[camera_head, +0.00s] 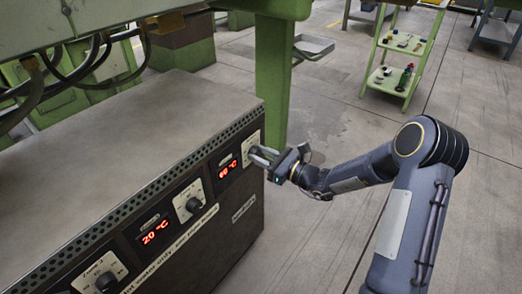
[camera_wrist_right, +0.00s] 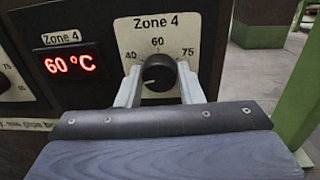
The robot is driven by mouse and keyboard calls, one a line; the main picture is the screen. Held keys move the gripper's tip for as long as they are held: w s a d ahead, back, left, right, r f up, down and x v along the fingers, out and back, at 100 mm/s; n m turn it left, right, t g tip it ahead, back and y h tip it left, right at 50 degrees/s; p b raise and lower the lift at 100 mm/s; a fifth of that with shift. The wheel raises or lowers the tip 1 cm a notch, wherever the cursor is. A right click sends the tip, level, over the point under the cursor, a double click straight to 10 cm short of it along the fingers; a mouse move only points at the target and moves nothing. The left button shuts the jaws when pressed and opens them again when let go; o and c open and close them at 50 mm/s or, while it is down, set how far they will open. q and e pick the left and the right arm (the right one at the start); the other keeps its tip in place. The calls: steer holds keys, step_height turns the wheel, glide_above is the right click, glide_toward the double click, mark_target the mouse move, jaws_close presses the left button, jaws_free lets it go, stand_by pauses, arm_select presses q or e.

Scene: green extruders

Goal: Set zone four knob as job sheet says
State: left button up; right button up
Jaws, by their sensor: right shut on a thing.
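The zone 4 knob (camera_wrist_right: 159,73) is a round black dial on a pale plate marked 40, 60 and 75, under the label "Zone 4". My right gripper (camera_wrist_right: 160,88) has one finger on each side of the knob and is shut on it. In the head view my right gripper (camera_head: 262,155) reaches the right end of the control box, and its fingers hide the knob there. The zone 4 display (camera_wrist_right: 70,63) reads 60 °C in red. It also shows in the head view (camera_head: 227,169). The job sheet and my left gripper are not in view.
The control box (camera_head: 110,130) carries another knob (camera_head: 194,205) and a display (camera_head: 155,232) reading 20 °C. A zone 2 knob (camera_head: 106,282) is nearer. A green post (camera_head: 273,80) stands behind the gripper. A green shelf cart (camera_head: 400,60) stands beyond open floor.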

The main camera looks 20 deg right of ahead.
steer(key=m+p, duration=0.8)
steer(key=m, duration=0.1)
steer(key=shift+r+m+t, duration=0.15)
steer(key=shift+m+t, duration=0.15)
steer(key=m+p, duration=0.3)
steer(key=shift+m+h, duration=0.3)
steer(key=shift+m, duration=0.1)
steer(key=m+p, duration=0.2)
steer(key=m, duration=0.1)
steer(key=shift+m+p, duration=0.35)
steer(key=shift+m, duration=0.05)
steer(key=m+p, duration=0.1)
steer(key=m, duration=0.2)
steer(key=shift+f+m+t+p, duration=0.2)
steer(key=shift+m+t+p, duration=0.1)
steer(key=shift+m+p, duration=0.1)
steer(key=m+p, duration=0.1)
steer(key=m, duration=0.2)
steer(key=shift+s+m+h, duration=0.1)
steer(key=shift+m+h, duration=0.3)
steer(key=m+p, duration=0.1)
steer(key=m, duration=0.3)
steer(key=shift+f+m, duration=0.15)
steer(key=shift+m, duration=0.15)
steer(key=shift+a+m, duration=0.1)
steer(key=shift+m, duration=1.8)
